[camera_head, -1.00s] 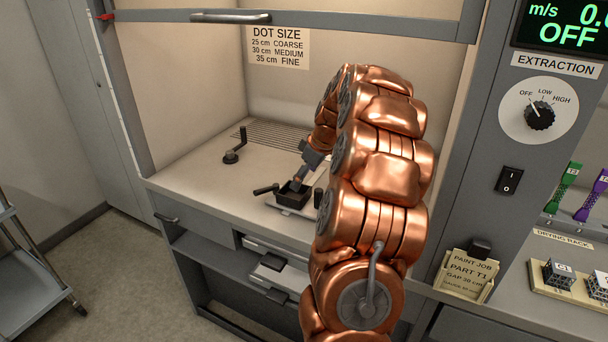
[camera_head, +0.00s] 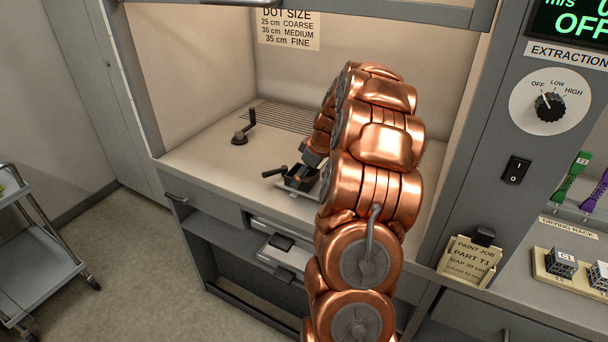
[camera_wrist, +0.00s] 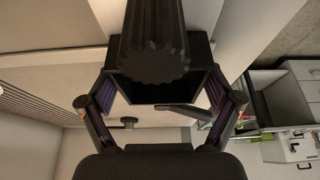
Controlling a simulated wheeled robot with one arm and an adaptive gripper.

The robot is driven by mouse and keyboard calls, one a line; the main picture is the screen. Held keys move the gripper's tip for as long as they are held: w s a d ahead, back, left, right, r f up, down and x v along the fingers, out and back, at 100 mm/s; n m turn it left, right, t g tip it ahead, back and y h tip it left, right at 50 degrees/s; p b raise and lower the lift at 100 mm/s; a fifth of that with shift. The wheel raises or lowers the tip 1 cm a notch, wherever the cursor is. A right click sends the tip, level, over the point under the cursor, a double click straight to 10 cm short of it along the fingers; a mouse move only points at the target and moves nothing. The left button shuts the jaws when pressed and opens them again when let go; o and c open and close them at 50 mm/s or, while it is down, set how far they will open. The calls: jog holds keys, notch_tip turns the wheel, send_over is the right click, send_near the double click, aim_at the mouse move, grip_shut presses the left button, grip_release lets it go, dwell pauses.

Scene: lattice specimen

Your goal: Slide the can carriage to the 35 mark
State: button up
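The can carriage, as far as I can tell, is the dark open box (camera_head: 300,180) on a pale base on the hood bench, with a small black lever beside it. Its scale marks cannot be read. My gripper (camera_head: 306,168) is over the box, partly hidden by my copper arm. In the wrist view, the fingers of my gripper (camera_wrist: 160,88) stand wide apart on either side of a dark box (camera_wrist: 122,88). A dark ribbed knob or post (camera_wrist: 152,45) fills the space between them. I see no finger touching the post; contact with the box walls is unclear.
A crank handle (camera_head: 243,130) stands on the bench at left, before a slotted grille (camera_head: 285,120). A dot size sign (camera_head: 289,28) hangs on the back wall. A paint job card (camera_head: 470,260) and drying rack (camera_head: 575,275) are at right. A trolley (camera_head: 35,255) stands at left.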

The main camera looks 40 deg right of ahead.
jog(key=c, duration=1.2)
jog(key=shift+w+d+b, duration=0.15)
jog(key=shift+d+b, duration=0.1)
jog(key=shift+d, duration=0.3)
jog(key=shift+w+d+b, duration=0.15)
jog(key=shift+d+b, duration=0.05)
jog(key=shift+d, duration=0.3)
jog(key=o, duration=1.5)
jog(key=shift+r, duration=0.15)
jog(key=shift+b+v, duration=0.35)
jog(key=shift+v, duration=2.55)
jog(key=shift+s, duration=0.1)
jog(key=shift+v, duration=3.7)
